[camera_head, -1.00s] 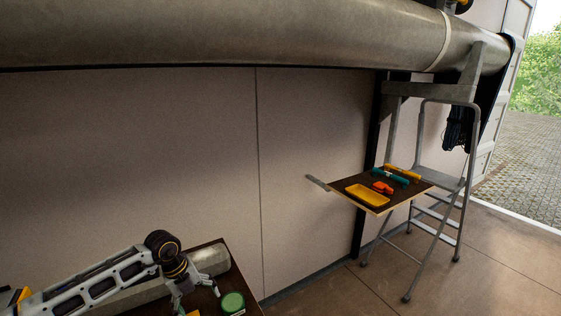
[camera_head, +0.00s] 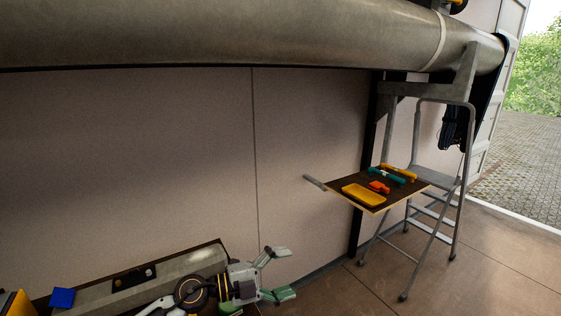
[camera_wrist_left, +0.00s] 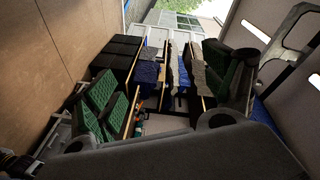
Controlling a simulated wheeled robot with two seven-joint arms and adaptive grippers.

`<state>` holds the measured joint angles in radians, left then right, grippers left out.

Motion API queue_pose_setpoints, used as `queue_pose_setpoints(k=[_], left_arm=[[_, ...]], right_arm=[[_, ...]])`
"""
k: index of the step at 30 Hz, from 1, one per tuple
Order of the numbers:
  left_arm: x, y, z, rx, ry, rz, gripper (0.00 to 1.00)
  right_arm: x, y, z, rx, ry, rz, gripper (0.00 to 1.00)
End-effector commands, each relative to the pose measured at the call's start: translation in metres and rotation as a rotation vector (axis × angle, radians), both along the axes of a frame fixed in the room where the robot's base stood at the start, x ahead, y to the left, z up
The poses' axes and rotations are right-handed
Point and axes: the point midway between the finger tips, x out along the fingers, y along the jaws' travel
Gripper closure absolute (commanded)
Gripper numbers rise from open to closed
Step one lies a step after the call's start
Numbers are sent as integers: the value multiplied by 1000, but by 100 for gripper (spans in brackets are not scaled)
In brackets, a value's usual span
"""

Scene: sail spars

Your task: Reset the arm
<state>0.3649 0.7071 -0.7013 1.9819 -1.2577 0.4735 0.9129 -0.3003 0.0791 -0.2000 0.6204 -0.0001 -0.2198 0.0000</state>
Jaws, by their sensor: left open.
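My left gripper (camera_head: 284,273) is at the bottom of the head view, reaching right past the end of the low bench. Its two fingers are spread apart with nothing between them; the lower finger looks greenish. My left arm runs along the bottom edge. In the left wrist view, dark grey gripper parts fill the bottom and hide what lies beneath. My right gripper is in neither view.
A pale grey beam (camera_head: 185,268) lies on the bench, with a blue block (camera_head: 62,298) at left. A tray table (camera_head: 346,203) and step ladder (camera_head: 437,170) stand at right. A big spar (camera_head: 220,35) crosses above. The wall's middle is clear.

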Motion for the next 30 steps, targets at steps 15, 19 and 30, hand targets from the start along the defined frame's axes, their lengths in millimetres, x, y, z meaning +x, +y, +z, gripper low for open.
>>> queue_pose_setpoints(k=[15, 19, 30], left_arm=[[30, 37, 64, -441, 80, 416, 16], [39, 59, 64, -513, 130, 543, 16], [47, 129, 28, -626, 341, 915, 16]], right_arm=[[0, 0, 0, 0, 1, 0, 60], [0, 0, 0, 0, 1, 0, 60], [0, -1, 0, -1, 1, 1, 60]])
